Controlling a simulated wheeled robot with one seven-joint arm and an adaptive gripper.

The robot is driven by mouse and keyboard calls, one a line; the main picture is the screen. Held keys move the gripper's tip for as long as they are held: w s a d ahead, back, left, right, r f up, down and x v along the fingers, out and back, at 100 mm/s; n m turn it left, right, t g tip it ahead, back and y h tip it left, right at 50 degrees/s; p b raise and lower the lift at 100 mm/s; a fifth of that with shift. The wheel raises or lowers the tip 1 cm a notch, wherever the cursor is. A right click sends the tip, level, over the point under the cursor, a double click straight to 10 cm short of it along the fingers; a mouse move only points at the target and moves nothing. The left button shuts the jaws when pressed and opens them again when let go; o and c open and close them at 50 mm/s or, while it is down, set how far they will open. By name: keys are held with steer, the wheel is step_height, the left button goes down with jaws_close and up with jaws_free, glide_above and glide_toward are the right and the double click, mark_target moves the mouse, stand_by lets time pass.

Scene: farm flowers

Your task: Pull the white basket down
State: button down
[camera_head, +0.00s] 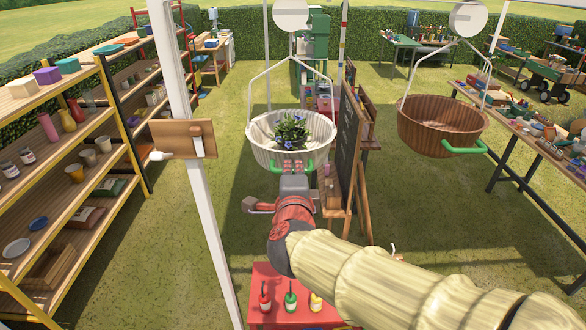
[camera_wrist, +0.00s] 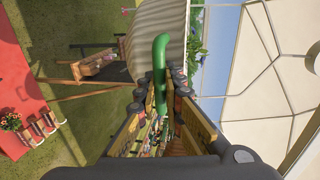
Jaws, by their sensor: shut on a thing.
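The white basket (camera_head: 264,152) hangs from a thin white frame in the middle of the head view, with a blue-flowered plant (camera_head: 291,131) in it. Its green handle (camera_head: 307,167) sticks out from the near side of its rim. My gripper (camera_head: 292,178) is at this handle, just in front of the basket. In the wrist view the green handle (camera_wrist: 162,55) passes between the fingers of my gripper (camera_wrist: 163,84), which are shut on it. The ribbed wall of the white basket (camera_wrist: 148,35) shows right behind. Part of the handle is hidden by the fingers.
A brown basket (camera_head: 441,127) with a green handle hangs to the right. A blackboard (camera_head: 346,145) stands close right of the white basket. A white post (camera_head: 180,95) and shelves (camera_head: 60,160) are at left. A red table (camera_head: 282,316) with small bottles stands below my arm.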

step_height(320, 180, down, 42)
steer(key=b, duration=3.4)
steer(key=c, duration=2)
jaws_free()
steer(key=shift+r, duration=0.1)
steer(key=shift+o, duration=0.2)
steer(key=shift+s, duration=0.1)
steer(key=v, duration=1.2)
